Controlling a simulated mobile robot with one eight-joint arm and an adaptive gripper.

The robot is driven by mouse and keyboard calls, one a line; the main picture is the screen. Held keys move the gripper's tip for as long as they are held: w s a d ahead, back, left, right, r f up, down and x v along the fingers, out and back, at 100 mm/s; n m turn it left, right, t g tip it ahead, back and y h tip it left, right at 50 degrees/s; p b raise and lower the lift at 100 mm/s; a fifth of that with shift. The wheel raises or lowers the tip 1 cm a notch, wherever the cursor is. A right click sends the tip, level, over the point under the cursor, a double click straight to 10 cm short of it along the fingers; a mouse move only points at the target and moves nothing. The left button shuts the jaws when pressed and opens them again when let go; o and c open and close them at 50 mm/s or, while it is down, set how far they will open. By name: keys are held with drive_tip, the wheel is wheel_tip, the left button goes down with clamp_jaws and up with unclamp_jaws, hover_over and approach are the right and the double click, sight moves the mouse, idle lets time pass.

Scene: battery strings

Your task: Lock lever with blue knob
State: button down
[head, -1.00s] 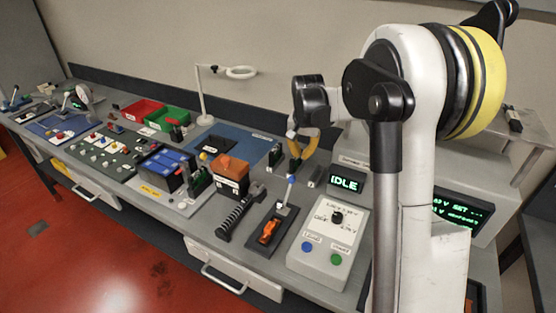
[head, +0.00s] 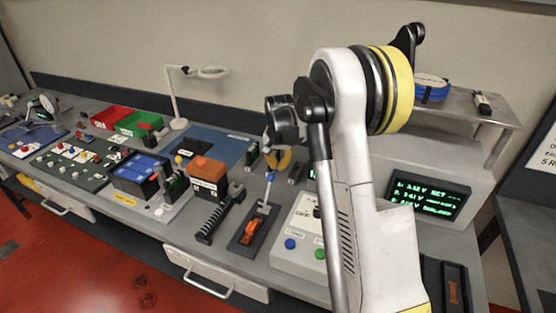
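The lever with the blue knob (head: 269,177) rises from a dark base plate (head: 236,247) on the bench. Its pale shaft leans slightly and the knob is at its upper end. An orange piece (head: 248,232) sits on the same plate, in front of the lever's foot. My gripper (head: 272,168), with dark and yellow parts, is at the far end of my arm, just above the knob in the picture. I cannot tell whether it touches the knob. The fingers are small and partly hidden, so their opening is unclear.
A grey control box (head: 297,246) with buttons stands right of the lever plate, partly behind my arm. A black ribbed handle tool (head: 217,217) lies to its left. Battery blocks, red and green bins (head: 138,123) and a magnifier lamp (head: 175,95) stand further left.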

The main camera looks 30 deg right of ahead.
sight(267, 191)
drive_tip(key=shift+x, duration=1.2)
drive_tip(key=shift+s+a+r+b, duration=0.5)
drive_tip(key=shift+s+a+r, duration=0.5)
drive_tip(key=shift+s+a, duration=0.3)
drive_tip(key=shift+s+d, duration=0.1)
